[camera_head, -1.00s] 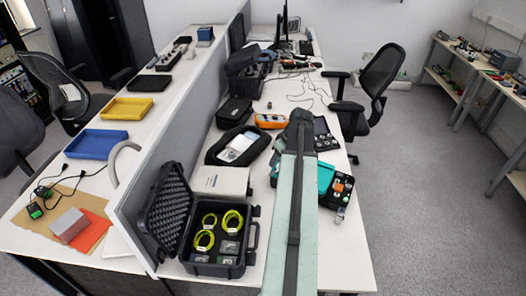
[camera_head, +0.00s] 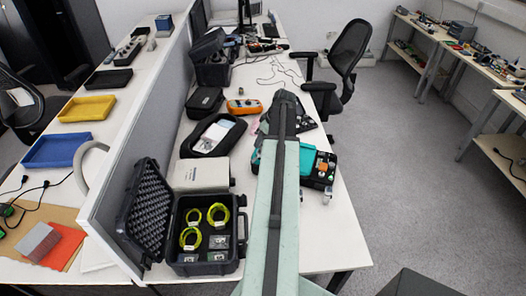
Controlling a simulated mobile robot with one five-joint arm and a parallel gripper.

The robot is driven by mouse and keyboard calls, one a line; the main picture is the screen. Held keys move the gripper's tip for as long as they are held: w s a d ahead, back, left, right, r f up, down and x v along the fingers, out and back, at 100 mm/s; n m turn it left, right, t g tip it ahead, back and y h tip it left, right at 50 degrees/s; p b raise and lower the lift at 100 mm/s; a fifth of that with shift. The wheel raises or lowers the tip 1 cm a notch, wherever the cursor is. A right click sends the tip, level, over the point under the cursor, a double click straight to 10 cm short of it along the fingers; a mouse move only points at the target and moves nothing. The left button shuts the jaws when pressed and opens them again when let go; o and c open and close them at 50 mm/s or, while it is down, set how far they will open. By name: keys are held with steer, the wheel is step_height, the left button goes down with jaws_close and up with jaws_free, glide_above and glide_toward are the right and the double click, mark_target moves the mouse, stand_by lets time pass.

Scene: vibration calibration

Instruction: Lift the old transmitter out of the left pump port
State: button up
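My arm, a long pale green link with a dark strip, reaches up the middle of the picture over the white desk (camera_head: 330,232). Its dark far end overlaps a black object on the desk, so my gripper's fingers cannot be made out, nor whether they hold anything. I cannot pick out a pump, a left pump port or the old transmitter. A teal and black case (camera_head: 318,168) holding small parts lies just right of the arm, partly hidden by it. An orange meter (camera_head: 244,107) lies left of the arm's far end.
An open black case (camera_head: 207,268) with yellow-green rings stands left of the arm, beside the grey divider (camera_head: 118,180). A white box (camera_head: 203,174) and a black pouch (camera_head: 213,135) lie behind it. An office chair (camera_head: 350,55) stands beyond the desk. Open floor (camera_head: 420,190) lies right.

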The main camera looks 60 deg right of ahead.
steer(key=b+x, duration=0.2)
steer(key=x, duration=0.1)
steer(key=shift+s+f, duration=0.1)
steer(key=shift+f, duration=0.1)
steer(key=shift+r, duration=0.2)
steer(key=shift+p, duration=0.3)
jaws_close()
steer(key=shift+r, duration=0.15)
